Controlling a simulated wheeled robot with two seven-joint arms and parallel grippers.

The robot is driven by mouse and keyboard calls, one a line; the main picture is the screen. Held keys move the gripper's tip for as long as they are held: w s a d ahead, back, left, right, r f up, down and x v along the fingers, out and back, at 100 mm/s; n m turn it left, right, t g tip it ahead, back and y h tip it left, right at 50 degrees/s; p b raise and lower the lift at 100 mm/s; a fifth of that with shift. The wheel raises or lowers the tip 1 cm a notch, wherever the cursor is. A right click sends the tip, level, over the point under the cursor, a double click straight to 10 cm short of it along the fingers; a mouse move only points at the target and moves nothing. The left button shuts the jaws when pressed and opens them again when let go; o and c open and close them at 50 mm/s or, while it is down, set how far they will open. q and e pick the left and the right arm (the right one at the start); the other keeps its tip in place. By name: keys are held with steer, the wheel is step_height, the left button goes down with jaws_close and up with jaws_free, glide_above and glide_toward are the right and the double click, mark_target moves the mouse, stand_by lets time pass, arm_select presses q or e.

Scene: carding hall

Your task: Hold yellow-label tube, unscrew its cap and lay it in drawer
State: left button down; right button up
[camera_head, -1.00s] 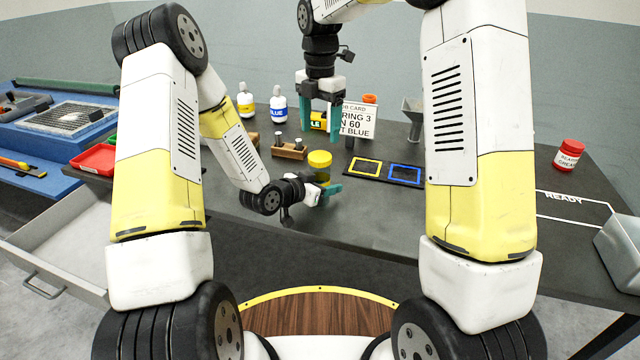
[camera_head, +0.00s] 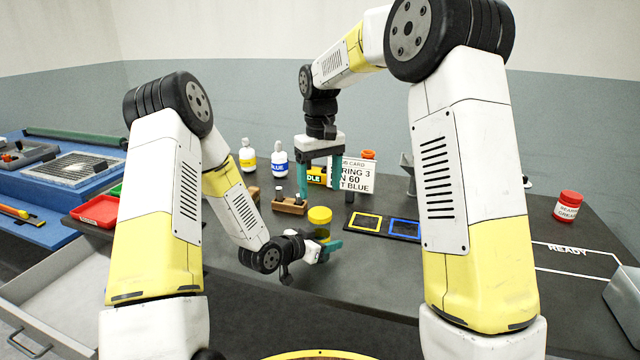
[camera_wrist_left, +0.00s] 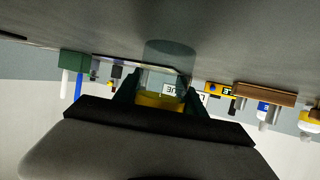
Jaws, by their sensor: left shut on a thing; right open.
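The yellow-topped tube (camera_head: 320,215) stands upright near the table's front, in the middle of the head view. My left gripper (camera_head: 326,246) is shut on its lower part. In the left wrist view the tube (camera_wrist_left: 160,101) shows yellow between the fingers. My right gripper (camera_head: 320,182) is open and empty, pointing down, just above the tube's top in the picture; the gap is hard to judge. The drawer (camera_head: 65,305) is pulled out at lower left, and its visible inside looks empty.
A small wooden block (camera_head: 290,205) with pegs, a white card sign (camera_head: 352,176) and bottles with yellow (camera_head: 247,160) and blue (camera_head: 280,165) labels stand behind. A dark mat (camera_head: 388,225) with coloured squares lies right of the tube. A red jar (camera_head: 568,206) stands farther right.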

mark_target(320, 212)
steer(key=m, duration=0.4)
steer(key=shift+m, duration=0.3)
steer(key=m, duration=0.4)
steer(key=shift+m, duration=0.3)
steer(key=m, duration=0.6)
steer(key=shift+m, duration=0.3)
steer(key=m, duration=0.4)
steer(key=shift+m, duration=0.3)
steer(key=m, duration=1.1)
steer(key=shift+f, duration=0.1)
step_height(320, 212, down, 8)
steer(key=shift+r, duration=0.15)
